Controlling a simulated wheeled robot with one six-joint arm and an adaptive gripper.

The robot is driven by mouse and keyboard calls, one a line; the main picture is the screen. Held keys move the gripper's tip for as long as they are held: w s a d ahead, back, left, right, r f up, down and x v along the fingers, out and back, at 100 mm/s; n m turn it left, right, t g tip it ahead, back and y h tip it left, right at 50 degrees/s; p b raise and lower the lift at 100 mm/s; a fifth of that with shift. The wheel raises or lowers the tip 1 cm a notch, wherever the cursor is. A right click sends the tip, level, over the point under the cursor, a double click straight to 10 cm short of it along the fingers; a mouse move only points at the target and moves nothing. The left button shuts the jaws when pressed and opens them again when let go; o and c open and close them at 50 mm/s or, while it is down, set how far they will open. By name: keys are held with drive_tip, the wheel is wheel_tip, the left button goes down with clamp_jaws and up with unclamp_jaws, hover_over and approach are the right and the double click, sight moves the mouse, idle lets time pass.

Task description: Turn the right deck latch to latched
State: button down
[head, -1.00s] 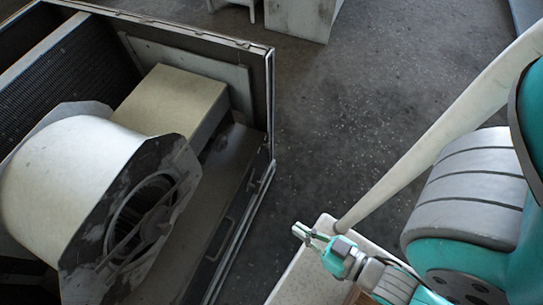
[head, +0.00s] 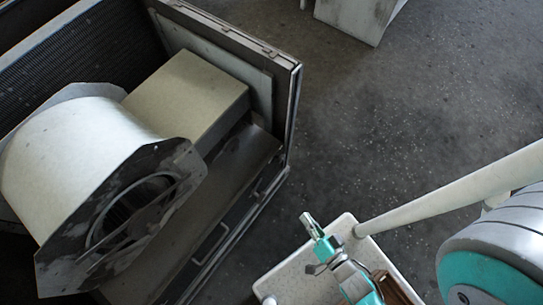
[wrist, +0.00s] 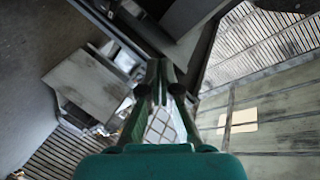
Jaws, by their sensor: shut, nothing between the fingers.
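The blower housing (head: 285,105) is an open dark metal frame on the left of the head view. Inside it are a pale blower drum (head: 75,150) with a dark end plate (head: 165,160) and a beige box (head: 190,90). I cannot make out the right deck latch or its position in either view. My gripper (head: 307,219) is shut and empty, right of the housing's lower front edge and apart from it in the picture. In the wrist view its fingers (wrist: 164,68) are together, with nothing between them.
The housing's near lower rail (head: 225,232) has bars along it, to the left of my gripper. Dark floor (head: 390,110) is clear beyond my arm. A pale grey block (head: 355,18) stands at the top of the head view.

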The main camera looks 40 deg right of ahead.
drive_tip(key=w+d+f+m, duration=0.1)
drive_tip(key=w+f+m, duration=0.3)
drive_tip(key=f, duration=0.3)
drive_tip(key=w+d+f+m, duration=0.1)
drive_tip(key=w+f+m, duration=0.25)
drive_tip(key=f, duration=0.35)
drive_tip(key=m+y, duration=0.2)
drive_tip(key=m, duration=0.8)
approach(265, 176)
drive_tip(key=shift+n, duration=0.35)
drive_tip(key=x, duration=0.7)
drive_tip(key=shift+s+f, duration=0.1)
drive_tip(key=shift+s+a+r, duration=0.2)
drive_tip(key=shift+a+r, duration=0.35)
drive_tip(key=shift+r, duration=0.25)
drive_tip(key=shift+s+a+r, duration=0.25)
drive_tip(key=shift+a+r, duration=0.3)
drive_tip(key=shift+r, duration=0.2)
